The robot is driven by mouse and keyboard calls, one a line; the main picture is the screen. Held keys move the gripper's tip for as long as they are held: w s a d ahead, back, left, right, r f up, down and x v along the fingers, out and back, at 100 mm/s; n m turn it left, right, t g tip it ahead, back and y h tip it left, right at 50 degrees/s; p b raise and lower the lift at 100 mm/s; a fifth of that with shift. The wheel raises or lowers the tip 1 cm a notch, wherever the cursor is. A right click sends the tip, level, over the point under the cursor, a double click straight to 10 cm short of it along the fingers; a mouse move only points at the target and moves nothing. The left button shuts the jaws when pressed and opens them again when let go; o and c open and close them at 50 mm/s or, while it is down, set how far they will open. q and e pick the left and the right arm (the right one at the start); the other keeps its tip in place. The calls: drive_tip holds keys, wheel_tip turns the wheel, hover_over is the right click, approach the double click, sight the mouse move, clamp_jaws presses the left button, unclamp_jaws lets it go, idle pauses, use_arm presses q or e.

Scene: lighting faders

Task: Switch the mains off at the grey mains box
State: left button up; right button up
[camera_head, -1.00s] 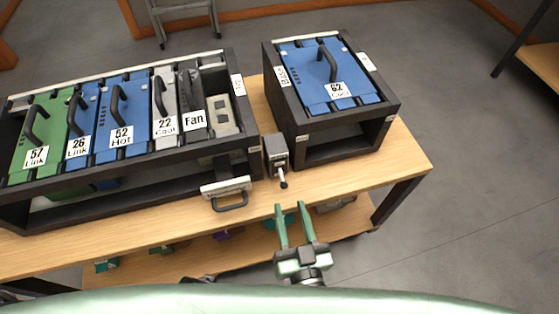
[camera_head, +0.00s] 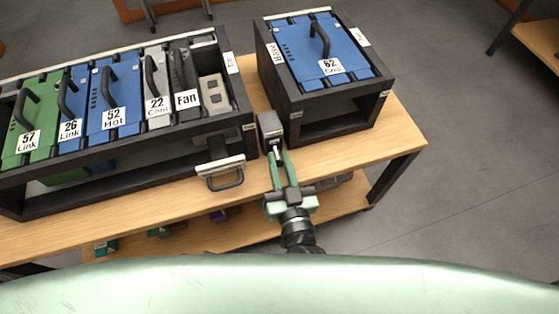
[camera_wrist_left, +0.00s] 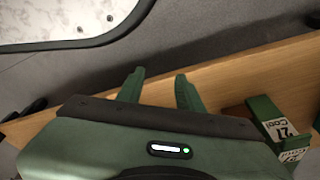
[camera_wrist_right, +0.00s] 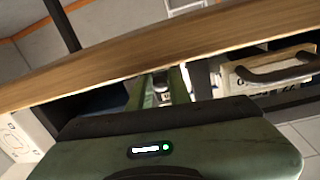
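The grey mains box (camera_head: 269,124) stands on the bench top between the long dark rack and the smaller dark case. Its short lever (camera_head: 276,149) sticks out at the front and is partly hidden by my right gripper. My right gripper (camera_head: 281,157) is at the box front with its green fingers apart, on either side of the lever's line. I cannot tell whether they touch it. In the right wrist view part of the box or lever (camera_wrist_right: 161,88) shows between the fingers. My left gripper (camera_wrist_left: 158,76) is open and empty in the left wrist view, near a wooden edge.
The long rack (camera_head: 130,178) holds several labelled modules, with a handled drawer or bar (camera_head: 221,172) left of my right gripper. The case (camera_head: 322,125) with blue module 62 (camera_head: 320,55) stands close on the right. A lower shelf (camera_head: 345,200) holds small items. The bench's right end is clear.

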clamp_jaws()
drive_tip(key=shift+f+t+b, duration=0.2)
drive_tip(key=shift+t+b, duration=0.2)
drive_tip(key=shift+b, duration=0.2)
use_arm(q)
drive_tip(key=w+r, duration=0.2)
drive_tip(key=r, duration=0.1)
drive_tip(key=shift+d+r, duration=0.15)
use_arm(e)
drive_tip(key=shift+r, duration=0.1)
drive_tip(key=o, duration=0.6)
unclamp_jaws()
